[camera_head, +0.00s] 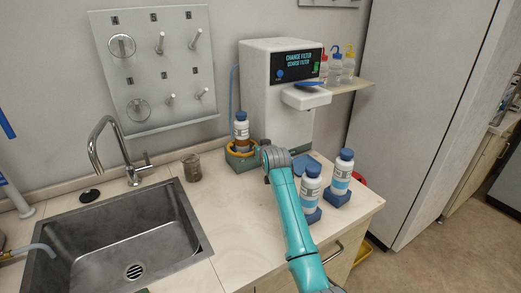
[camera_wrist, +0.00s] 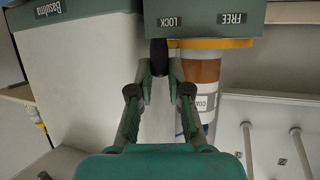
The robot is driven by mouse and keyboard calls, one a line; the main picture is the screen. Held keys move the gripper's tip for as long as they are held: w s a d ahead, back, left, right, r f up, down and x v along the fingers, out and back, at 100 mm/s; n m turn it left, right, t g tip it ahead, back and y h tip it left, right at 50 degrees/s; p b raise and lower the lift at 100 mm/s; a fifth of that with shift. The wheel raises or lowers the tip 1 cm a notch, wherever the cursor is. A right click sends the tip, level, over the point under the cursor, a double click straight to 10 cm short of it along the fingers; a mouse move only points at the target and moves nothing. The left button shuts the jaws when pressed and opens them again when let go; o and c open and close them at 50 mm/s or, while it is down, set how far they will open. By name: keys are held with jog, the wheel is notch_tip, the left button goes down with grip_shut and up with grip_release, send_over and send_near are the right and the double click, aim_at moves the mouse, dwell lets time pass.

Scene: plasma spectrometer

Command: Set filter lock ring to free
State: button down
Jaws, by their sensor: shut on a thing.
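The filter housing is a green base (camera_wrist: 205,18) with a LOCK label and a FREE label, shown upside down in the wrist view. The yellow-orange filter lock ring (camera_wrist: 225,43) sits against it. A dark handle (camera_wrist: 159,55) on the ring is by the LOCK label, away from FREE. My gripper (camera_wrist: 160,72) is shut on this handle. A filter bottle (camera_wrist: 203,72) with brown and white bands stands in the ring. In the head view, the bottle (camera_head: 241,130) is upright in the green and yellow housing (camera_head: 236,162), with my gripper (camera_head: 266,158) at its right side.
The white spectrometer (camera_head: 266,90) stands behind, its screen reading CHANGE FILTER, COARSE FILTER. Two white and blue bottles (camera_head: 311,186) (camera_head: 342,171) on blue stands are right of my arm. A brownish beaker (camera_head: 192,168) and a sink (camera_head: 125,235) are to the left.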

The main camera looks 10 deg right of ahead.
jog(key=shift+s+a, duration=0.1)
jog(key=shift+a, duration=0.05)
jog(key=s+a+m+g+h, duration=0.1)
jog(key=a+m+h, duration=0.4)
jog(key=a+h, duration=0.1)
jog(key=shift+s+a+m+g, duration=0.3)
jog(key=shift+a+m+g, duration=0.1)
dwell(0.4)
jog(key=shift+a, duration=0.1)
dwell(0.3)
jog(key=c, duration=1.1)
grip_release()
